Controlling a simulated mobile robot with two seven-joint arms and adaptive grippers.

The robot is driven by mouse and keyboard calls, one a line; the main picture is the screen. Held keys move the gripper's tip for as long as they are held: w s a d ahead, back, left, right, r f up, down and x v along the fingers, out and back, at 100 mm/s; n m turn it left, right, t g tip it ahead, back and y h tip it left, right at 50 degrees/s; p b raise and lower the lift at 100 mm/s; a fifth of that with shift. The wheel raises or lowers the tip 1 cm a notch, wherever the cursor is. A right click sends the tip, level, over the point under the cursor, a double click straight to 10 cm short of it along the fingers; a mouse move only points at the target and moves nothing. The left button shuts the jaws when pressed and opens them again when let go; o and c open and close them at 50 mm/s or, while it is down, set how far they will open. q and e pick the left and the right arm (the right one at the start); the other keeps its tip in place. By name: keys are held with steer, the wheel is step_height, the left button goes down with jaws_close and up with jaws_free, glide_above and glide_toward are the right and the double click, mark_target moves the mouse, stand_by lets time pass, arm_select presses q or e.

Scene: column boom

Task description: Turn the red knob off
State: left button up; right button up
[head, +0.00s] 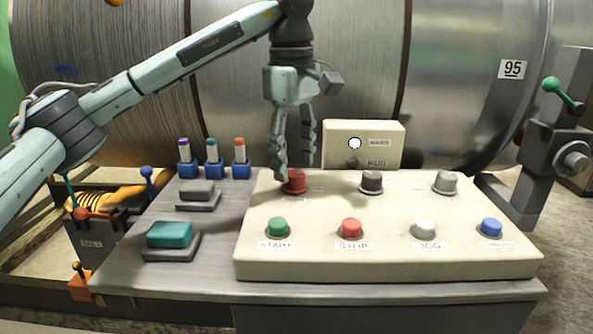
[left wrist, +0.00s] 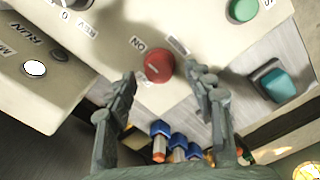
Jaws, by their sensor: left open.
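The red knob (head: 296,184) stands at the back left of the cream control panel (head: 390,272). In the left wrist view the red knob (left wrist: 159,67) shows a pale pointer line, with an "ON" label beside it. My left gripper (head: 295,168) points down over the knob with its fingers open. One finger partly covers the knob's left side in the head view. In the left wrist view the knob lies in the gap between the open fingertips (left wrist: 162,76). Whether they touch it, I cannot tell. My right gripper does not show.
Grey knobs (head: 371,181) (head: 446,182) stand to the right. Green (head: 278,227), red (head: 350,228), white (head: 424,229) and blue (head: 491,228) buttons line the front. A cream box (head: 388,136) with a white lamp stands behind. Blue holders (head: 213,170) and a teal button (head: 169,235) are left.

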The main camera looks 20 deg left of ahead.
mark_target(296, 185)
arm_select(q)
steer(key=shift+f, duration=1.25)
steer(key=shift+d, duration=0.1)
steer(key=c, duration=1.2)
